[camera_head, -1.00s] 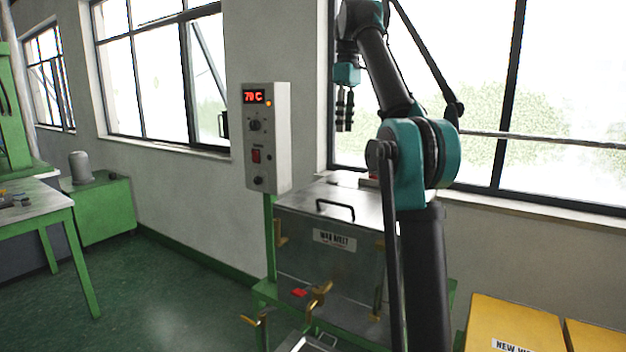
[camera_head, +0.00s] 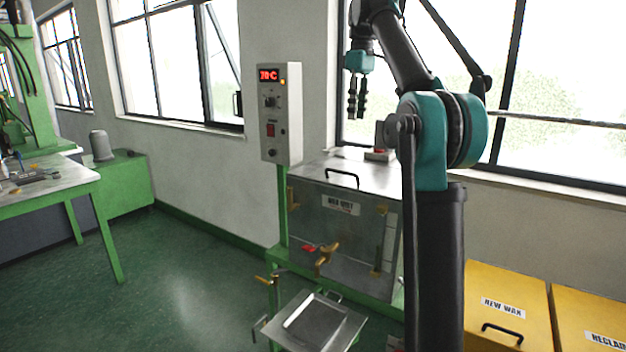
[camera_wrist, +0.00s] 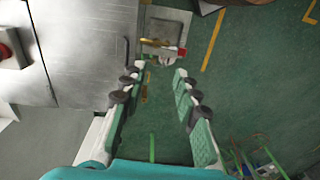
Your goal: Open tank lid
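The wax tank (camera_head: 350,250) is a grey metal box on a green frame, labelled as wax melt. Its flat lid (camera_head: 315,173) is down, with a dark bar handle (camera_head: 342,178) near the front edge. In the wrist view the lid (camera_wrist: 85,45) fills the upper left, and the handle (camera_wrist: 122,52) lies just left of the left finger. My gripper (camera_head: 357,112) hangs fingers down above the tank, apart from the handle. In the wrist view my gripper (camera_wrist: 158,72) has its fingers spread, with only floor and the tank's front fittings showing between them.
A control box (camera_head: 281,115) reading 70 C stands at the tank's left. A brass tap (camera_head: 326,258) and a metal tray (camera_head: 315,320) are at its front. A red button (camera_head: 379,153) sits behind the lid. Yellow bins (camera_head: 508,305) stand right. Open floor lies left.

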